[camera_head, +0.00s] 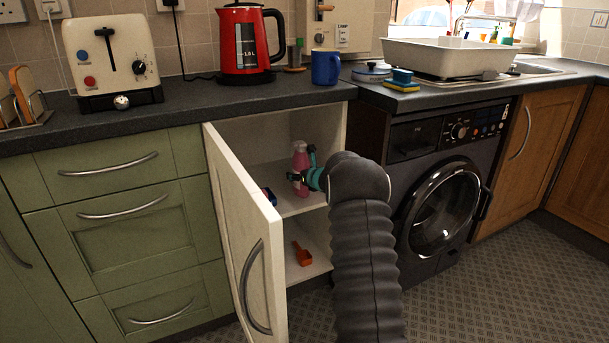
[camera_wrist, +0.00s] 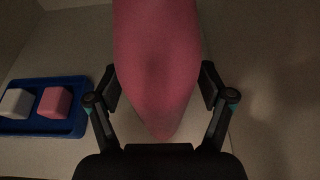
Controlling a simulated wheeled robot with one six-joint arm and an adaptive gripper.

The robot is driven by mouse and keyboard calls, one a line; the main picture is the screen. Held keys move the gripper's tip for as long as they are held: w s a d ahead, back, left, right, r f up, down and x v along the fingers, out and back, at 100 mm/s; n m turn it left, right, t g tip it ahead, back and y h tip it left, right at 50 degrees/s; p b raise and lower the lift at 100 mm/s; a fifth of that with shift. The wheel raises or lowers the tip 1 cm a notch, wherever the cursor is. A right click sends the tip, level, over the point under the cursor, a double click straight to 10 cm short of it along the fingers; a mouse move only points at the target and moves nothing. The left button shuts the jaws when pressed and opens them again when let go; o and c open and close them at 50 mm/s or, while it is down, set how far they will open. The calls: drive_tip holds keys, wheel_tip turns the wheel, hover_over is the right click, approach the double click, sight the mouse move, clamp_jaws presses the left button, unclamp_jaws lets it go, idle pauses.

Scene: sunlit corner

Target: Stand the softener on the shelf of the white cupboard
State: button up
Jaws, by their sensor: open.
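The softener is a pink bottle (camera_head: 301,160) in the head view, upright at the middle shelf (camera_head: 292,206) inside the open white cupboard (camera_head: 262,133). Its base appears to rest on that shelf. In the wrist view the pink bottle (camera_wrist: 155,60) fills the middle. My gripper (camera_head: 302,178) reaches into the cupboard from the right. Its open fingers (camera_wrist: 160,88) are on both sides of the bottle; whether either touches it I cannot tell. Part of the bottle is hidden behind the gripper in the head view.
A blue tray (camera_wrist: 75,124) with a white block (camera_wrist: 16,102) and a pink block (camera_wrist: 54,102) lies on the shelf beside the bottle. The cupboard door (camera_head: 245,235) stands open at left. An orange scoop (camera_head: 302,254) lies on the lower level. A washing machine (camera_head: 440,205) stands right.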

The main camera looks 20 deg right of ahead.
drive_tip(key=b+v, duration=0.1)
drive_tip(key=v, duration=1.1)
drive_tip(key=shift+b, duration=0.4)
drive_tip(key=shift+r, duration=0.1)
idle(0.6)
